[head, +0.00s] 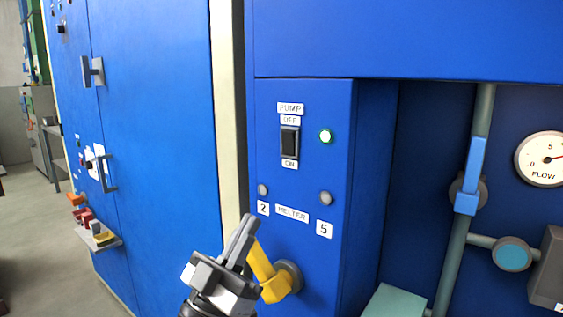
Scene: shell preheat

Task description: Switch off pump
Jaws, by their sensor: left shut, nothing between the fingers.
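The pump switch (290,142) is a black rocker on the blue panel (340,105), under a PUMP label (290,108). An OFF label (290,120) is above it and an ON label (290,164) below it. My right gripper is not in view.
A MELTER label (292,213) with knobs is below the switch. At right are a pipe with a blue lever (470,175) and a FLOW gauge (546,158). Blue cabinet doors (155,130) with handles and a small shelf of blocks (100,240) are at left.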

